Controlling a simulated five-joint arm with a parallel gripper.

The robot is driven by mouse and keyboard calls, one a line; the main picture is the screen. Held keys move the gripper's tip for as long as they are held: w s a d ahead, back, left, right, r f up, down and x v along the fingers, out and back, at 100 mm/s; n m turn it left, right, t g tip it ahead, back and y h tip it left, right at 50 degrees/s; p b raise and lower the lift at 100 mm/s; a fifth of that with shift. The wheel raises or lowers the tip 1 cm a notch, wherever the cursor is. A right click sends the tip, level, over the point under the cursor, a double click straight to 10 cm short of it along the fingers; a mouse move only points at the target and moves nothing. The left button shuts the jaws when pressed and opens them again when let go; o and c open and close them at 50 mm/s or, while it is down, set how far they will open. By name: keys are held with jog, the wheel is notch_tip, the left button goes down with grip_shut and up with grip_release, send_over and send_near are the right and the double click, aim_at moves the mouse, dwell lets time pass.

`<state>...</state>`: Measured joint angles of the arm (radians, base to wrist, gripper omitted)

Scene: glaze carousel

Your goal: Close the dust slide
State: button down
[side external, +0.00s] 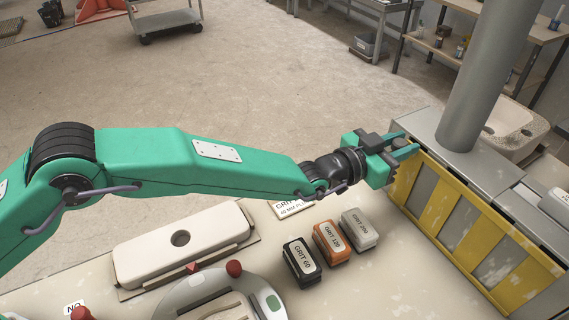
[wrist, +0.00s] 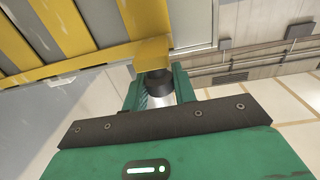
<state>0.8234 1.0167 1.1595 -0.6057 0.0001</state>
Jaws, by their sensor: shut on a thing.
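The dust slide appears to be the yellow frame with grey openings (side external: 474,213) along the front of the grey metal housing at right. The frame also shows at the top left of the wrist view (wrist: 110,52). My gripper (side external: 403,146) is at the frame's far left end. In the wrist view, my gripper's two green fingers (wrist: 158,88) are shut on a dark round knob (wrist: 154,77) at the end of a yellow bar. The fingers partly hide the knob in the side view.
A thick grey pipe (side external: 484,75) rises from the housing (side external: 425,135). Grit blocks in black (side external: 302,262), orange (side external: 331,243) and white (side external: 360,229) stand on the bench below my arm. A cream box (side external: 183,244) and a round device (side external: 217,292) are further left.

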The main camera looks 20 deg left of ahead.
jog(key=shift+s+d, duration=0.25)
jog(key=shift+s, duration=0.05)
jog(key=c, duration=1.1)
grip_release()
jog(key=shift+c, duration=0.2)
jog(key=shift+w, duration=0.1)
jog(key=shift+a, duration=0.1)
jog(key=shift+a, duration=0.15)
jog(key=shift+s+a, duration=0.15)
jog(key=shift+s, duration=0.1)
jog(key=v, duration=0.7)
